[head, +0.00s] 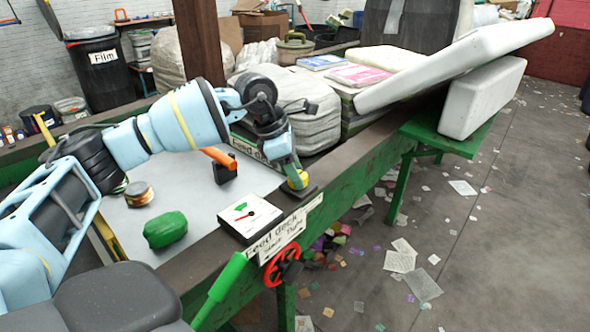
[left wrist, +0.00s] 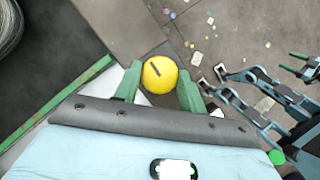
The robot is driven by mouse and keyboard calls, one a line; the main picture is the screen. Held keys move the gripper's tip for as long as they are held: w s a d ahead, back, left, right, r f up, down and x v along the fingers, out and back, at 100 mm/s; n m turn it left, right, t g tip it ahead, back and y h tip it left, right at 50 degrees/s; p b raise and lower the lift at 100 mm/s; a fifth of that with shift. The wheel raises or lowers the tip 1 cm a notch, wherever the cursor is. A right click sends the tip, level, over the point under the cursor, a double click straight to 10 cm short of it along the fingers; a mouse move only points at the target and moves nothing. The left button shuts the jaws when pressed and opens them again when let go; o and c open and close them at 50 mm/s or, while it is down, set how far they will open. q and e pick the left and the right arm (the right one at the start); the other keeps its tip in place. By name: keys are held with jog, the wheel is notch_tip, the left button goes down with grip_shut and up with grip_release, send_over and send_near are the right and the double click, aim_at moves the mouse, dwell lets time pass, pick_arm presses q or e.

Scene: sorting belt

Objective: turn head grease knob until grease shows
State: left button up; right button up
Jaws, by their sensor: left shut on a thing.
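The grease knob (head: 297,181) is a round yellow knob on a dark base at the right edge of the feed deck. My left gripper (head: 292,172) reaches down over it from above and is shut on it. In the left wrist view the yellow knob (left wrist: 160,74) sits between the two green fingers, with a dark line on its top pointing to the upper left. No grease shows around the knob, though its base is largely hidden. Pale blue linkage with green prongs (left wrist: 300,66) at the right of the wrist view may be my right gripper; its state is unclear.
A white gauge box (head: 249,217) with a green mark and red needle stands close by. A green bundle (head: 165,229), an orange-handled lever (head: 219,158) and small rolls are on the deck. A red handwheel (head: 282,265) hangs at the edge. Scraps litter the floor.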

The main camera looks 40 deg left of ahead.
pick_arm(q)
jog(key=m, duration=0.2)
jog(key=shift+w+m+g+h, duration=0.1)
jog(key=shift+m+g+h, duration=0.2)
jog(key=shift+g, duration=0.1)
jog(key=shift+m+g, duration=0.3)
jog(key=shift+m, duration=0.5)
jog(key=m+g, duration=0.2)
jog(key=m, duration=0.3)
jog(key=shift+w+b, duration=0.15)
jog(key=shift+b, duration=0.2)
jog(key=shift+m, duration=0.3)
jog(key=o, duration=1)
jog(key=shift+c, duration=0.2)
jog(key=shift+r, duration=0.1)
